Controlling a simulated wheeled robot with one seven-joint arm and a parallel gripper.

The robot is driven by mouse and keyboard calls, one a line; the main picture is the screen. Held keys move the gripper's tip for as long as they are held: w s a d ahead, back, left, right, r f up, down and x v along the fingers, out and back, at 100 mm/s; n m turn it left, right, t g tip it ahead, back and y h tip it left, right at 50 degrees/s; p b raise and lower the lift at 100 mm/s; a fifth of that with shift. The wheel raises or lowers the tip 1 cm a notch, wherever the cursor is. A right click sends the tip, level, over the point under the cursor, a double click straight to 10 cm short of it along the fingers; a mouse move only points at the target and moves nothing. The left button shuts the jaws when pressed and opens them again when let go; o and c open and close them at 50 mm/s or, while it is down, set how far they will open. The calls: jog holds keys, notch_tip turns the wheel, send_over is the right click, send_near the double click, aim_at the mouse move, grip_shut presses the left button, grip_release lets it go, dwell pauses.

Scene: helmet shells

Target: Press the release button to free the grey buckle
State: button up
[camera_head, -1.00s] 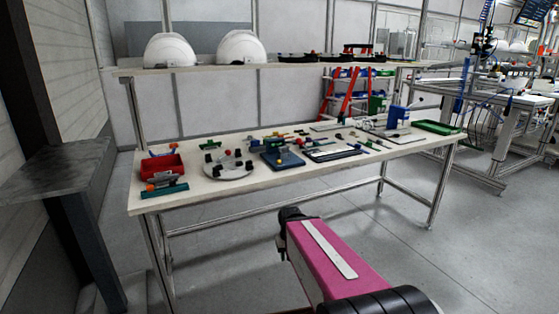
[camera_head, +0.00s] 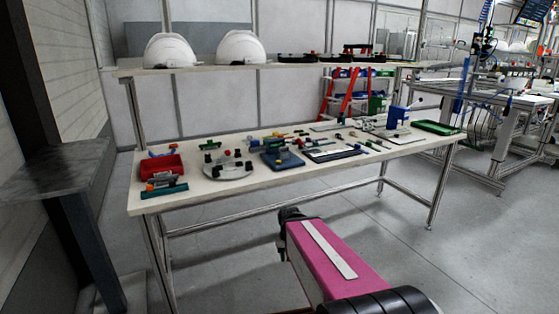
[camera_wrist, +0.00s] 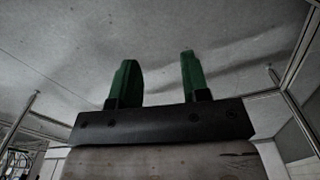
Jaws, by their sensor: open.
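My gripper (camera_wrist: 158,78) shows in the wrist view with its two green fingers apart and nothing between them. In the head view my pink arm link is in front of the workbench, and the gripper itself does not show. The workbench (camera_head: 225,192) holds small fixtures, among them a blue one (camera_head: 283,160), a round grey plate (camera_head: 228,170) and a teal one at the left front (camera_head: 165,191). The grey buckle and its release button are too small to pick out.
White helmets (camera_head: 170,50) sit on the shelf above. A dark side table (camera_head: 55,165) stands at the left. The floor before the bench is clear.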

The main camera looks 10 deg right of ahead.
jog(key=shift+c, duration=0.3)
grip_shut()
dwell(1.5)
